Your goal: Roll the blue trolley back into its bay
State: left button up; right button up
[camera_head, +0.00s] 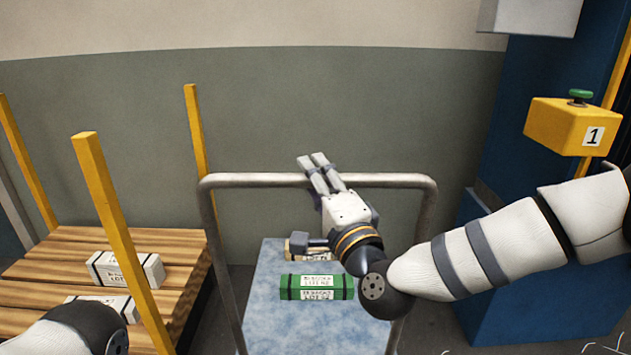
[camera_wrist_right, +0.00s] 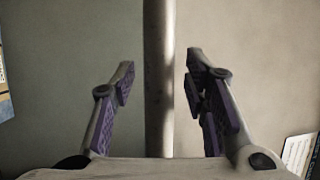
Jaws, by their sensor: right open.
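The blue trolley (camera_head: 300,325) stands in the middle of the head view, with a mottled blue deck and a grey tubular push handle (camera_head: 250,180) rising around it. A green labelled bundle (camera_head: 316,288) and a partly hidden tan one (camera_head: 297,247) lie on the deck. My right gripper (camera_head: 313,162) is at the handle's top bar. In the right wrist view the bar (camera_wrist_right: 158,100) runs between its two open fingers, with a gap visible on each side. Part of my left arm shows at bottom left; its gripper is out of view. I cannot make out a marked bay.
A slatted wooden platform (camera_head: 60,262) with yellow posts (camera_head: 112,215) and white bundles (camera_head: 127,269) stands left of the trolley. A blue cabinet (camera_head: 510,160) and a yellow box (camera_head: 560,125) with a green button stand at right. A wall is behind.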

jog(key=shift+c, duration=0.2)
grip_shut()
jog(key=shift+w, duration=0.5)
jog(key=shift+w+d+r, duration=0.1)
jog(key=shift+w+d, duration=0.05)
jog(key=shift+w, duration=0.3)
jog(key=shift+c, duration=0.6)
grip_release()
jog(key=shift+o, duration=0.8)
jog(key=shift+w, duration=0.1)
pick_arm(q)
jog(key=shift+w+f, duration=0.15)
jog(key=shift+w, duration=0.2)
